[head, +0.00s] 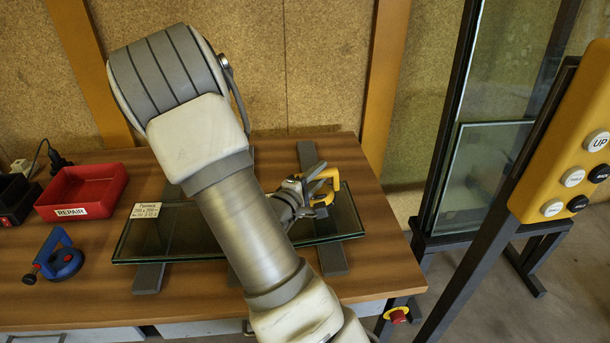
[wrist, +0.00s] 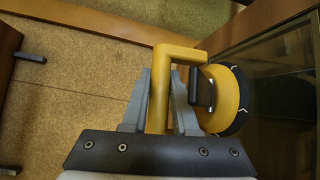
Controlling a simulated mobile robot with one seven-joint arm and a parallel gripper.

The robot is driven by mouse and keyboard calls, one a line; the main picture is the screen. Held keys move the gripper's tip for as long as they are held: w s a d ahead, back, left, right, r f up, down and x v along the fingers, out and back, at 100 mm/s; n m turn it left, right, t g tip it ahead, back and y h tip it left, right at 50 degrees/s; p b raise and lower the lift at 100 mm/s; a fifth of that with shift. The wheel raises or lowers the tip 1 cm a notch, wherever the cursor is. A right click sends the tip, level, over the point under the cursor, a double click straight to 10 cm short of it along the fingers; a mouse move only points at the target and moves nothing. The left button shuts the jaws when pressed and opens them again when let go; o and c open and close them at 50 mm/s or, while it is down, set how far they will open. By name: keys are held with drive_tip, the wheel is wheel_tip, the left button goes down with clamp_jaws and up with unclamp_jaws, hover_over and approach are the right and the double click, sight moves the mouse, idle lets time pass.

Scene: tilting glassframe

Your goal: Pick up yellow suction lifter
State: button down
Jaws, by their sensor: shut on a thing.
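The yellow suction lifter (head: 322,184) shows in the head view at the right part of the glass panel (head: 335,219). In the wrist view its yellow handle (wrist: 158,62) runs between the two grey fingers of my gripper (wrist: 168,98), which is shut on it. The lifter's round yellow cup (wrist: 225,95) with a dark rim and a black lever is to the right of the fingers. In the head view my gripper (head: 296,190) is partly hidden behind my arm. I cannot tell whether the cup touches the glass.
The glass lies on dark bars (head: 148,278) on a wooden table (head: 390,255). A blue suction lifter (head: 60,258) and a red REPAIR tray (head: 85,190) stand at the left. A glass frame (head: 465,190) and a yellow button panel (head: 575,150) are at the right.

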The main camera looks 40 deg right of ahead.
drive_tip(key=s+r+p, duration=0.2)
drive_tip(key=s+d+r+p, duration=0.1)
drive_tip(key=s+p, duration=0.1)
drive_tip(key=shift+s+r, duration=0.2)
drive_tip(key=shift+r, duration=0.2)
drive_tip(key=p, duration=0.2)
drive_tip(key=s+p, duration=0.1)
drive_tip(key=p, duration=0.2)
drive_tip(key=s+p, duration=0.1)
drive_tip(key=p, duration=0.2)
drive_tip(key=shift+d+r, duration=0.25)
drive_tip(key=shift+r, duration=0.05)
drive_tip(key=shift+s+f+p, duration=0.1)
drive_tip(key=shift+f+p, duration=0.05)
drive_tip(key=shift+p, duration=0.2)
